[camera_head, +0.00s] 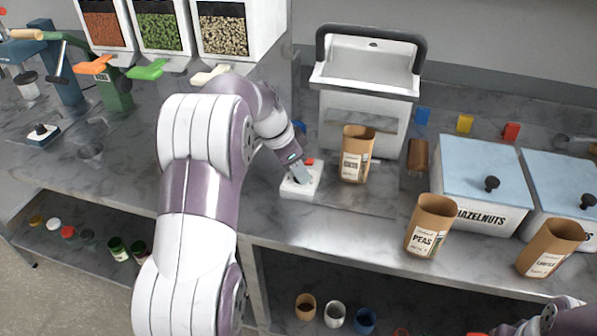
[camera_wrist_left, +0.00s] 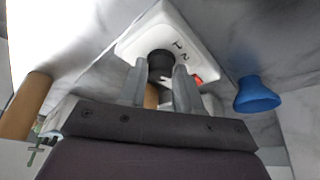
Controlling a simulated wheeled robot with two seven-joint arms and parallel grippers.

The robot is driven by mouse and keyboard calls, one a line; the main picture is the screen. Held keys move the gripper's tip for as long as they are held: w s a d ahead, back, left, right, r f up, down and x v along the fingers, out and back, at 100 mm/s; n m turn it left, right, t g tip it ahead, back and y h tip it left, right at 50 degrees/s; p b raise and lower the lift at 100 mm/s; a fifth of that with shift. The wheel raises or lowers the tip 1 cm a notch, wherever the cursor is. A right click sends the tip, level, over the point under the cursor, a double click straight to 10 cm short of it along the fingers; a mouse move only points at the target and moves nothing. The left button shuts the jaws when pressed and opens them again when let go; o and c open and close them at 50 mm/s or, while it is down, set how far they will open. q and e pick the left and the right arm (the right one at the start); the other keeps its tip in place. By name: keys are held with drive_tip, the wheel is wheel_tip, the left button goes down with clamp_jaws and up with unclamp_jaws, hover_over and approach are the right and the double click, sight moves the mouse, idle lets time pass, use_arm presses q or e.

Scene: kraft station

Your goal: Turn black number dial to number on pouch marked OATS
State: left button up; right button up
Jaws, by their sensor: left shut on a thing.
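A white dial box (camera_head: 300,188) with a small red part sits on the grey counter, left of a brown paper pouch. My left gripper (camera_head: 297,176) reaches down over it. In the left wrist view, the gripper (camera_wrist_left: 160,85) is shut on the black dial (camera_wrist_left: 160,63) on the white box (camera_wrist_left: 135,47), one finger on each side. A few dark marks show on the box, but the dial's setting is hidden. The brown pouch (camera_head: 358,146) right of the box has a label that seems to read OATS; its number is too small to read.
A PEAS pouch (camera_head: 431,225) and another pouch (camera_head: 552,247) stand at the front right. A HAZELNUTS bin (camera_head: 484,170) is behind them. A white container with a dark handle (camera_head: 368,70) stands at the back. A blue funnel-shaped thing (camera_wrist_left: 257,95) is near the gripper.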

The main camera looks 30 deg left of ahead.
use_arm(q)
drive_tip(key=shift+f+m, duration=0.1)
drive_tip(key=shift+m, duration=0.4)
drive_tip(key=o, duration=1)
drive_tip(key=p+v, duration=0.5)
drive_tip(key=v, duration=0.1)
drive_tip(key=p+v, duration=0.5)
drive_tip(key=v, duration=0.1)
drive_tip(key=shift+w+a+r+p, duration=0.1)
drive_tip(key=shift+a+r+p, duration=0.2)
drive_tip(key=shift+r+p, duration=0.05)
